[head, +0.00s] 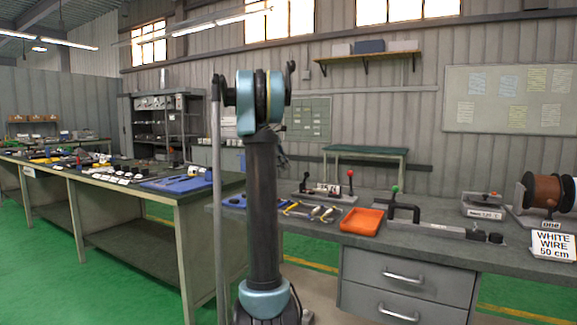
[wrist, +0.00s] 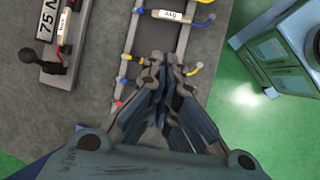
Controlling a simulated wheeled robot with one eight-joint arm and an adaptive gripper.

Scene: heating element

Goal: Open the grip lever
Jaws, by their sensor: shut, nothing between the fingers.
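I cannot tell for sure which part is the grip lever. In the head view a bench fixture (head: 325,190) carries an upright lever with a red knob (head: 350,174). To its right a clamp-like fixture (head: 404,210) has a green knob (head: 395,188). In the wrist view a device labelled "75 N" (wrist: 48,25) ends in a black knob (wrist: 27,56), left of my gripper. My gripper (wrist: 165,65) is shut and empty, over a rail-like frame (wrist: 130,50) with coloured knobs, apart from the black knob. In the head view my arm hides part of the bench.
An orange tray (head: 361,221) and several hand tools (head: 312,210) lie on the grey bench. A second bench (head: 190,193) is at the left. Green floor shows between the benches.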

